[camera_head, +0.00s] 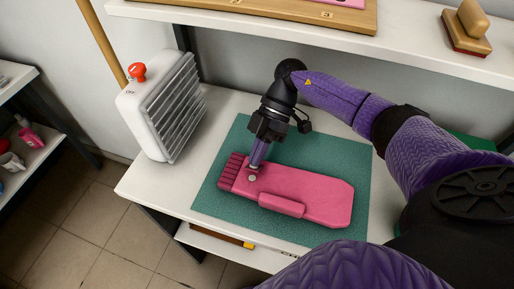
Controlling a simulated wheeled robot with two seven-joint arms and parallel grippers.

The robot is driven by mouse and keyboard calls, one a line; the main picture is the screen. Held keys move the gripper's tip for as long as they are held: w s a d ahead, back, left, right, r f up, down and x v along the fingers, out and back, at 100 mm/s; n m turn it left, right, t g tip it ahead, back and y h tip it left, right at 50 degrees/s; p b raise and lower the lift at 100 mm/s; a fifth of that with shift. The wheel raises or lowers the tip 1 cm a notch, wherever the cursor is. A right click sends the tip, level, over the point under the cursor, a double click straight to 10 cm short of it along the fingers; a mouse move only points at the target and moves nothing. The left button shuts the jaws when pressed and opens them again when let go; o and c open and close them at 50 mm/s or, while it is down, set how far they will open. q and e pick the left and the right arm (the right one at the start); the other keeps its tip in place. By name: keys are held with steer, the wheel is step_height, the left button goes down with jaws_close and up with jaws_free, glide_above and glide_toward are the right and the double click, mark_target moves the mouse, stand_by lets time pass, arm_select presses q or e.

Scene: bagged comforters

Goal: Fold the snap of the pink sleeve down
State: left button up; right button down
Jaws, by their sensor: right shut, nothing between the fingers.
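The pink sleeve (325,198) lies flat on a green mat (222,203), with its ribbed end (231,172) at the left. A raised pink strip (283,205) runs along its near side. A small round metal snap (252,178) shows near the ribbed end. My right gripper (256,163) points down at the sleeve just behind the snap, its fingers shut and empty. Its tips are at or very close to the sleeve; I cannot tell if they touch. My left gripper is not in view.
The mat lies on a white table (150,192). A white slatted heater-like box (147,117) with a red knob (137,71) stands at the left. A shelf (408,50) crosses above the back, holding a wooden board (280,13) and a stamp (467,27).

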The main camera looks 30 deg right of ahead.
steer(key=shift+s+a+f+p, duration=0.1)
steer(key=shift+s+a+p, duration=0.15)
steer(key=shift+a+p, duration=0.05)
steer(key=shift+f, duration=0.15)
steer(key=shift+s+a, duration=0.1)
steer(key=shift+s+a+f, duration=0.1)
steer(key=shift+f, duration=0.1)
steer(key=shift+r, duration=0.1)
step_height(320, 180, up, 6)
steer(key=p, duration=0.6)
steer(key=shift+r, duration=0.1)
steer(key=shift+f, duration=0.2)
